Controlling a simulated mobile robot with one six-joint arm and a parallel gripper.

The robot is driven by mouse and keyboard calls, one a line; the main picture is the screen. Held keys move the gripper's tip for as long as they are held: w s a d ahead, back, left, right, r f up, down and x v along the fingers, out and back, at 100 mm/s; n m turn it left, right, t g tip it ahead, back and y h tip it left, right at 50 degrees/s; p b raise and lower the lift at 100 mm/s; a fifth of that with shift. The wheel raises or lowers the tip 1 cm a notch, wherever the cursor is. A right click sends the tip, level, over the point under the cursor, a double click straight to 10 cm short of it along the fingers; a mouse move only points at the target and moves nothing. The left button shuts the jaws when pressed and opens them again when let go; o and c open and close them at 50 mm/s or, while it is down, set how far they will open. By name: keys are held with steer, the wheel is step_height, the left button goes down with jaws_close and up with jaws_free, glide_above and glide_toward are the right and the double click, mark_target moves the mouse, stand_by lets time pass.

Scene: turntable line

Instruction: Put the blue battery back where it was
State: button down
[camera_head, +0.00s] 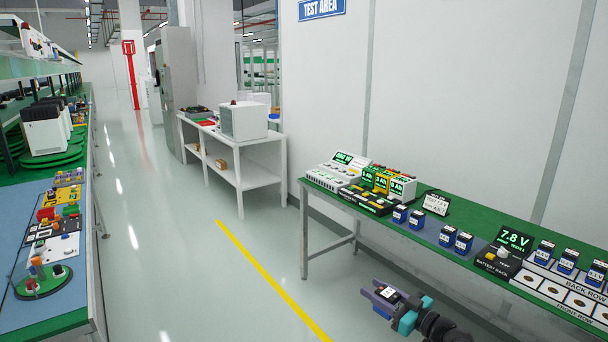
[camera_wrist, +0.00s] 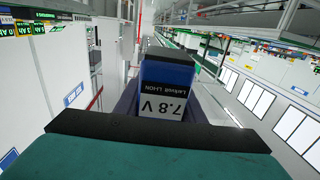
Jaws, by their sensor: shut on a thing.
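My gripper (camera_head: 384,298) is shut on a blue battery (camera_head: 388,292) in front of the right-hand bench, below its top. In the wrist view the battery (camera_wrist: 164,88) sits between the jaws, its label reading 7.8 V upside down. A black battery tester (camera_head: 499,262) with a green 7.8 V display (camera_head: 515,240) stands on the green bench. To its right is a white rack board (camera_head: 565,282) marked back row and front row. Several blue batteries (camera_head: 543,252) stand in the back row; the visible front-row spots (camera_head: 553,291) are empty. Several more blue batteries (camera_head: 447,237) stand left of the tester.
A small sign (camera_head: 437,204) and lit instruments (camera_head: 380,180) stand on the green bench (camera_head: 480,232). A white table (camera_head: 240,160) is farther back. A workbench (camera_head: 40,250) runs along the left. The floor between is clear, with a yellow line (camera_head: 270,277).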

steer(key=s+a+n+g+y, duration=0.2)
steer(key=s+a+g+y, duration=0.1)
steer(key=s+a, duration=0.1)
steer(key=shift+s+f+n, duration=0.3)
steer(key=shift+n, duration=0.1)
stand_by(0.4)
